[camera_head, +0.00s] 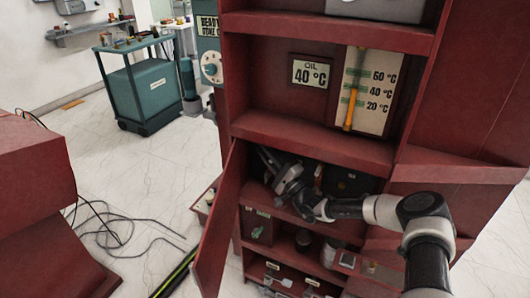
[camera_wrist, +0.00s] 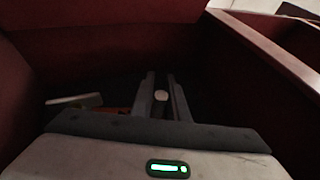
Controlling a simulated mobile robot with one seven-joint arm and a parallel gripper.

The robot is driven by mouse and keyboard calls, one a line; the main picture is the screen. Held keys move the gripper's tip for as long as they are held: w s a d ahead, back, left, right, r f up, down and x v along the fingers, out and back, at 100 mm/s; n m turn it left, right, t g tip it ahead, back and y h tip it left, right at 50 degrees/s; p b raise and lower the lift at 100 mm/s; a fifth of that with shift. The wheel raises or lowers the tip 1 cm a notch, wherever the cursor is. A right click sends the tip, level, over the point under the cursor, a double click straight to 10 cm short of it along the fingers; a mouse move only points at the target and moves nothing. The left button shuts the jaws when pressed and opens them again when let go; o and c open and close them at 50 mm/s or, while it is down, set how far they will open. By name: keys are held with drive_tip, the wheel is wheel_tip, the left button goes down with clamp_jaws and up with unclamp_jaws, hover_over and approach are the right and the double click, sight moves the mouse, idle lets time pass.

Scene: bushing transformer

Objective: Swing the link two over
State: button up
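My gripper (camera_head: 270,160) is inside the dark compartment below the oil gauge shelf of the red cabinet, at its left side. In the wrist view, its two fingers (camera_wrist: 163,96) point forward with a narrow gap. A small pale round-ended piece (camera_wrist: 161,96) shows between them; I cannot tell whether they touch it. A light grey bar (camera_wrist: 75,100) lies to the left, with an orange strip (camera_wrist: 118,110) beside it. I cannot tell which piece is link two. Much of the compartment is dark or hidden by my arm.
The red cabinet's open door (camera_head: 218,225) stands to the left of my gripper. A shelf edge (camera_head: 310,145) is just above. Lower shelves hold small items. Cables (camera_head: 120,225) lie on the floor at left.

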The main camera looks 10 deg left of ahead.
clamp_jaws()
drive_tip(key=p, duration=0.2)
drive_tip(key=a+n+g+h+p, duration=0.1)
drive_tip(key=p, duration=0.1)
drive_tip(key=w+a+g+p, duration=0.1)
drive_tip(key=p, duration=0.1)
drive_tip(key=shift+a+f+n+h, duration=0.2)
drive_tip(key=shift+f+n+h, duration=0.1)
drive_tip(key=shift+f, duration=0.05)
drive_tip(key=shift+s, duration=0.1)
drive_tip(key=o, duration=0.5)
unclamp_jaws()
